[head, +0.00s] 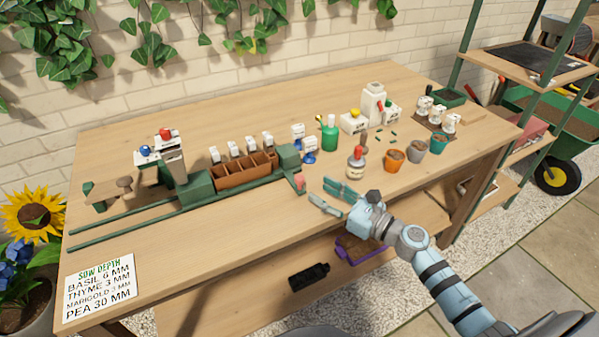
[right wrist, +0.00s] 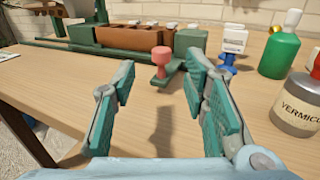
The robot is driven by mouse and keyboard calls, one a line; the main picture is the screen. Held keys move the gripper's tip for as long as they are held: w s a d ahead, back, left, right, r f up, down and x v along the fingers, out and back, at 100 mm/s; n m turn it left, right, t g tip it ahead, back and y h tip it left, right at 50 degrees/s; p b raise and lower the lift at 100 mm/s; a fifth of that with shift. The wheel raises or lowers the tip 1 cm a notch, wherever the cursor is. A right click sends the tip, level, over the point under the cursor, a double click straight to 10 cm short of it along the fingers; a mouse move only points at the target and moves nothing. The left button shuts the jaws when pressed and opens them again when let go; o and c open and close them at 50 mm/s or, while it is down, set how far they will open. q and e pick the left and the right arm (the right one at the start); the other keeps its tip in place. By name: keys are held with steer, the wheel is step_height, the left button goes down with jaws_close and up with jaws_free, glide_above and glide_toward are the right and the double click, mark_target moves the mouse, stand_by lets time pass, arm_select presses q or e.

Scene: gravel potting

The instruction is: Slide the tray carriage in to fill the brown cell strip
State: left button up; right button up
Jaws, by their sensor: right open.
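The brown cell strip (head: 240,176) sits in the green tray carriage (head: 289,156) on green rails (head: 125,222). It also shows at the top of the right wrist view (right wrist: 135,37). A pink-red knob (head: 299,181) stands at the carriage's front right end; it shows centrally in the right wrist view (right wrist: 161,58). A hopper (head: 172,158) stands over the rails, left of the strip. My right gripper (head: 333,196) is open and empty, right of the knob. In the right wrist view (right wrist: 160,88) the knob appears beyond and between its fingers. My left gripper is not in view.
A green bottle (head: 329,138), a labelled jar (head: 356,163) and several pots, including an orange one (head: 395,161), stand right of the carriage. A sow-depth card (head: 98,289) lies at the front left. The front of the table is clear.

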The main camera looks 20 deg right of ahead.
mark_target(303, 181)
steer(key=x, duration=0.8)
steer(key=shift+w+f, duration=0.1)
steer(key=shift+w, duration=0.1)
jaws_close()
